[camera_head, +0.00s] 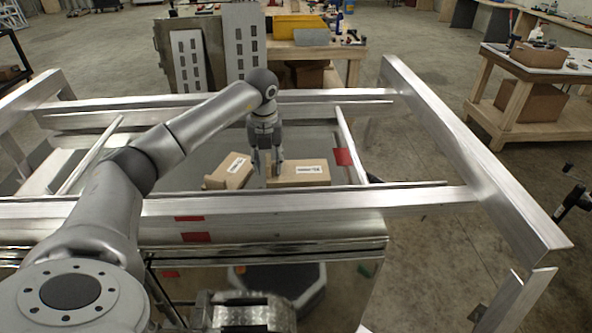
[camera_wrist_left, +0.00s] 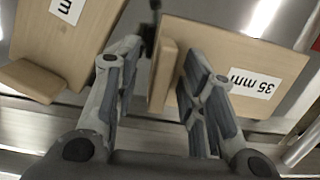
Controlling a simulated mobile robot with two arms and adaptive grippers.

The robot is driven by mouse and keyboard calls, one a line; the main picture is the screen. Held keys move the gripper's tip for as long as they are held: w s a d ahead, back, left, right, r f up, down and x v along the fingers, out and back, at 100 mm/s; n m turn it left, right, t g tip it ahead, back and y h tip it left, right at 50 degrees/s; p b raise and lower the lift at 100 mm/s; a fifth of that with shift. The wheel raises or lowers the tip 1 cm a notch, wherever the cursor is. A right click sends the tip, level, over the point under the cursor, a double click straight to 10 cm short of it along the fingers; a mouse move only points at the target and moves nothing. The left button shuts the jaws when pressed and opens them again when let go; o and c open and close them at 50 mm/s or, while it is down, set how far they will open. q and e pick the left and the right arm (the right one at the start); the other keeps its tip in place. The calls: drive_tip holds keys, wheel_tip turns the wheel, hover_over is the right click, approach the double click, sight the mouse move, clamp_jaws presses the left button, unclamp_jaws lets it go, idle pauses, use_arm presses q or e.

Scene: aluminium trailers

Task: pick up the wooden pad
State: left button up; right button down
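Two light wooden pads with white labels lie side by side inside the aluminium trailer frame. The right pad (camera_head: 300,173) is labelled "35 mm" in the left wrist view (camera_wrist_left: 212,62). The left pad (camera_head: 228,172) is turned at an angle; its label is cut off in the left wrist view (camera_wrist_left: 88,38). My left gripper (camera_head: 267,168) points down at the left end of the right pad. In the left wrist view its fingers (camera_wrist_left: 158,85) are apart, with the right pad's raised end block between them. I cannot tell whether they touch it. My right gripper is not in view.
Aluminium rails (camera_head: 320,204) surround the pads, with a near rail in front and a sloping side rail (camera_head: 470,150) at right. Red tape marks (camera_head: 342,157) sit on the frame. A wooden workbench (camera_head: 530,75) stands at the back right. Open floor lies right of the frame.

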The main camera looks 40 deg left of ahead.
use_arm(q)
drive_tip(key=shift+f, duration=0.2)
clamp_jaws()
drive_tip(key=shift+r, duration=0.1)
drive_tip(key=shift+w, duration=0.1)
